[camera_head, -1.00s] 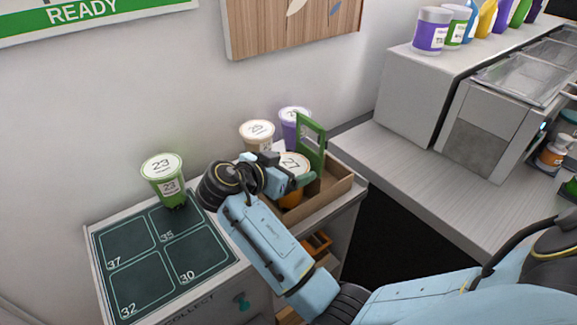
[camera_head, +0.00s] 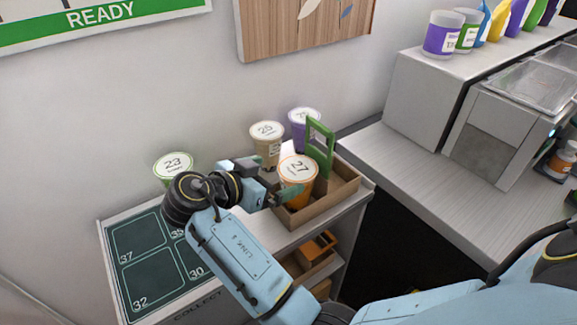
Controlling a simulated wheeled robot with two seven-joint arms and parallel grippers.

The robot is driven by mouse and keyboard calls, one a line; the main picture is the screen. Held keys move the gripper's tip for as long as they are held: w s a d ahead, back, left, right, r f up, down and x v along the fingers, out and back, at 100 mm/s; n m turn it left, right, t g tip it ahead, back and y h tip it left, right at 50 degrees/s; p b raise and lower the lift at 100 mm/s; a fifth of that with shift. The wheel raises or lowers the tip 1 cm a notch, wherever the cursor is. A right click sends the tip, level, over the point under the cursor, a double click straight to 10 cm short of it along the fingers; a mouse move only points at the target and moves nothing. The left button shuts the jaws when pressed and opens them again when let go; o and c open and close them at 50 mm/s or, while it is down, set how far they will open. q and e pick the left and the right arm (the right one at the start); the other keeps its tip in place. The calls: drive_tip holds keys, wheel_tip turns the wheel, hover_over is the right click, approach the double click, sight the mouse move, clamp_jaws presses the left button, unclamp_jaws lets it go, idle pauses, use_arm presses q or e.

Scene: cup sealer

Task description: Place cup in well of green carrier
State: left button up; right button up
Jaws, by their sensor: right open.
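The orange cup 27 (camera_head: 297,184) has a white lid and stands upright, at the left part of the carrier. The carrier is a brown tray (camera_head: 348,190) with a green upright handle (camera_head: 319,145). The cup's base is hidden behind the tray's front wall, so how deep it sits cannot be told. My right gripper (camera_head: 264,179) is open just left of the cup, with one finger in front of it and the other behind and left. The gripper holds nothing. My left gripper is not in view.
A tan cup 25 (camera_head: 267,143) and a purple cup (camera_head: 302,125) stand behind the carrier. A green cup 23 (camera_head: 174,165) stands behind my right wrist. A dark numbered mat (camera_head: 140,262) lies at left. A counter with a grey machine (camera_head: 480,125) is at right.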

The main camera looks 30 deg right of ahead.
drive_tip(key=shift+v, duration=1.75)
